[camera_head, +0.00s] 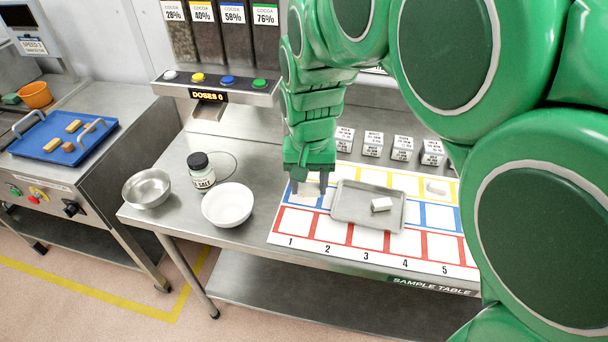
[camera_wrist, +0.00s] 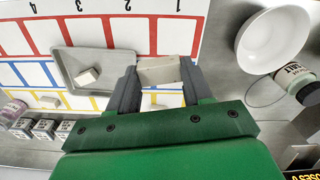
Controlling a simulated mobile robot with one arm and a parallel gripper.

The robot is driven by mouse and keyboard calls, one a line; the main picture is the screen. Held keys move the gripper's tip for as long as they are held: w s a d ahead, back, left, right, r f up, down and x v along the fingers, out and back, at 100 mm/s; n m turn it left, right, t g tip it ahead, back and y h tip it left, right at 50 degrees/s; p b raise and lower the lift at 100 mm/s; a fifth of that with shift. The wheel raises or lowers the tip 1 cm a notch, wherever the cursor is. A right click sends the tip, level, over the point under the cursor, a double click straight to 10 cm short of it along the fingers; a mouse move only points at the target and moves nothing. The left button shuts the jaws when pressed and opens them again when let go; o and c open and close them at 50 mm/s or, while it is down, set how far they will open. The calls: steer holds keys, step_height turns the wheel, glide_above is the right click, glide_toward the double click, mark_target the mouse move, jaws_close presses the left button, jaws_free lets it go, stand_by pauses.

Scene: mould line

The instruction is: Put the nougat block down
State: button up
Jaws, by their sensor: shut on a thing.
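My green gripper (camera_head: 308,192) points down over the left end of the numbered mat (camera_head: 298,220), just left of the metal tray. It is shut on a pale nougat block, which shows clearly between the two dark fingers (camera_wrist: 158,72) in the wrist view as a cream nougat block (camera_wrist: 160,68). The block is near columns 1 and 2; I cannot tell whether it touches the mat. In the head view the fingers partly hide it.
The metal tray (camera_head: 345,214) on the mat holds a small white block (camera_head: 381,204). Another pale block (camera_head: 437,187) lies in the yellow row. Labelled cubes (camera_head: 402,148) line the back. A white bowl (camera_head: 228,205), a salt jar (camera_head: 201,171) and a steel bowl (camera_head: 147,188) stand left.

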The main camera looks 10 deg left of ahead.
steer(key=s+d+r+m, duration=0.1)
steer(key=s+d+m, duration=0.2)
steer(key=d+m, duration=0.35)
steer(key=s+d+r+m, duration=0.1)
steer(key=s+d+m, duration=0.1)
steer(key=d+m, duration=0.45)
steer(key=n, duration=0.2)
glide_above(357, 207)
steer(key=s, duration=0.1)
step_height(357, 207, down, 9)
steer(key=shift+d+f, duration=0.1)
steer(key=shift+w+f, duration=0.55)
steer(key=shift+f, duration=1.6)
steer(key=shift+f, duration=0.1)
steer(key=o, duration=1)
